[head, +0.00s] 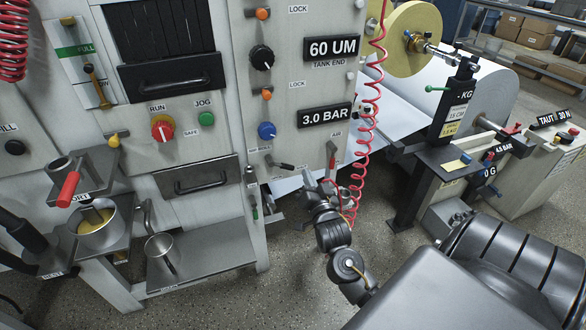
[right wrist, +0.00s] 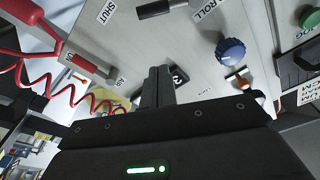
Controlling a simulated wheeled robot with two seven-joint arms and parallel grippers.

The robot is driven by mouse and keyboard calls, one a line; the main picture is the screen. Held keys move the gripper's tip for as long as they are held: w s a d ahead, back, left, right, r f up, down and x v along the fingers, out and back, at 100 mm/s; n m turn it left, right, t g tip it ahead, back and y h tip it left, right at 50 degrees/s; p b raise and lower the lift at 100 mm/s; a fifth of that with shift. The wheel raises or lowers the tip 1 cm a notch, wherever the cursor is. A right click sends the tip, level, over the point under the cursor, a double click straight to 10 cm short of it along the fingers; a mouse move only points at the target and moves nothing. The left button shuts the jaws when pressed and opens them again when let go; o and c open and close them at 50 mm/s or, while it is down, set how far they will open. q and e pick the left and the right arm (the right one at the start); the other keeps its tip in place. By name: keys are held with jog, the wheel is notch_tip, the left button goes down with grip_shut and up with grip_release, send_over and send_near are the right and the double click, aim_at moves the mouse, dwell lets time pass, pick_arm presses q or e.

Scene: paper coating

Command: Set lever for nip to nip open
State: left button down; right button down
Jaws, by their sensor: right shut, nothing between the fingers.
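A short lever with a dark handle (head: 283,166) sits low on the grey machine panel. In the right wrist view a dark handle (right wrist: 160,8) shows at the top edge, between labels reading SHUT and ROLL; it appears to be this lever, but its full position is cut off. I cannot read the word "nip" on any label. My right gripper (head: 325,188) is below and right of the lever, apart from it. In the right wrist view its fingers (right wrist: 158,84) are together and empty.
A red lever (head: 331,156) stands beside the AIR label. A red coiled hose (head: 371,95) hangs close to my right gripper. A blue knob (head: 267,131) is above the dark-handled lever. A paper roll (head: 490,95) is at the right, and a metal shelf (head: 205,262) is lower left.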

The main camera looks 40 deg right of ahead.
jog(key=shift+w, duration=0.1)
jog(key=x, duration=1)
jog(key=shift+w, duration=0.1)
jog(key=shift+s+a+f+b, duration=0.1)
jog(key=shift+a+f+b, duration=0.15)
jog(key=shift+f, duration=0.35)
jog(key=shift+s+a+f+b, duration=0.1)
jog(key=shift+a+f, duration=0.3)
jog(key=shift+f, duration=0.2)
pick_arm(q)
jog(key=shift+w+r, duration=0.2)
jog(key=shift+r, duration=0.6)
pick_arm(e)
jog(key=shift+a+f, duration=0.4)
jog(key=shift+f, duration=0.2)
pick_arm(q)
jog(key=shift+d, duration=0.15)
pick_arm(e)
jog(key=shift+a+f, duration=0.1)
